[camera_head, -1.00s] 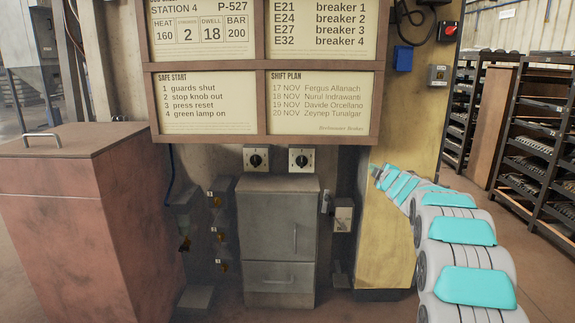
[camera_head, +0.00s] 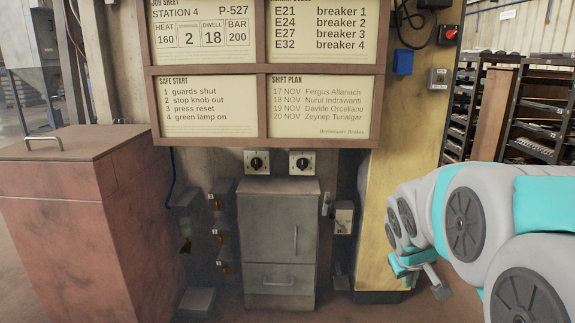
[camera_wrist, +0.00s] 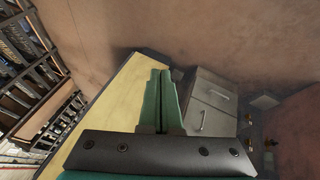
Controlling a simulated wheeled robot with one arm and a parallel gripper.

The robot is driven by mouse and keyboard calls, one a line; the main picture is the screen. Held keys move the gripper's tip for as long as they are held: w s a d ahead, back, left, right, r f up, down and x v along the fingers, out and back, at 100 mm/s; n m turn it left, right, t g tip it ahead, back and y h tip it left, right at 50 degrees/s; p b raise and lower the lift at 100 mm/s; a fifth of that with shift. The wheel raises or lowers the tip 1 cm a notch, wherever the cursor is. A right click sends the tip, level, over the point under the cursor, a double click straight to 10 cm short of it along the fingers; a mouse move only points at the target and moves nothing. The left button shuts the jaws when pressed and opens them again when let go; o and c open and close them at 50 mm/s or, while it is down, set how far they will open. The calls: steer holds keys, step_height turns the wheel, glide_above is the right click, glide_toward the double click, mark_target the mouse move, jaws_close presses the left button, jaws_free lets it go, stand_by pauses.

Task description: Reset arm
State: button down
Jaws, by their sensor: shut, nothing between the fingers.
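My arm is bent at the right side of the head view, in front of the yellow column (camera_head: 380,200). My gripper (camera_wrist: 161,73) shows in the wrist view, with its two green fingers side by side and closed together. Nothing is held between them. The wrist view looks past the fingers to the yellow column (camera_wrist: 118,100) and the grey cabinet (camera_wrist: 210,100), both apart from the fingertips. In the head view the arm's end hangs low beside the column, and the fingers are hard to make out there.
The grey cabinet (camera_head: 278,235) stands against the wall under two dark knobs (camera_head: 256,162). A reddish bin (camera_head: 60,220) is at the left. A framed notice board (camera_head: 262,70) hangs above. Shelving racks (camera_head: 535,110) stand at the back right, and also at the left of the wrist view.

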steer(key=s+a+f+g+y, duration=0.1)
steer(key=s+a+f+g, duration=0.1)
steer(key=s, duration=0.8)
steer(key=s+a+f+m+g+y, duration=0.1)
steer(key=s+a, duration=0.4)
steer(key=s, duration=0.5)
steer(key=s+a+f+m+g+y, duration=0.1)
steer(key=s+a+f+g, duration=0.1)
steer(key=s, duration=0.8)
steer(key=shift+s+a+f+g, duration=0.4)
steer(key=shift+a+g, duration=0.4)
steer(key=shift+a, duration=0.2)
steer(key=shift+w, duration=0.15)
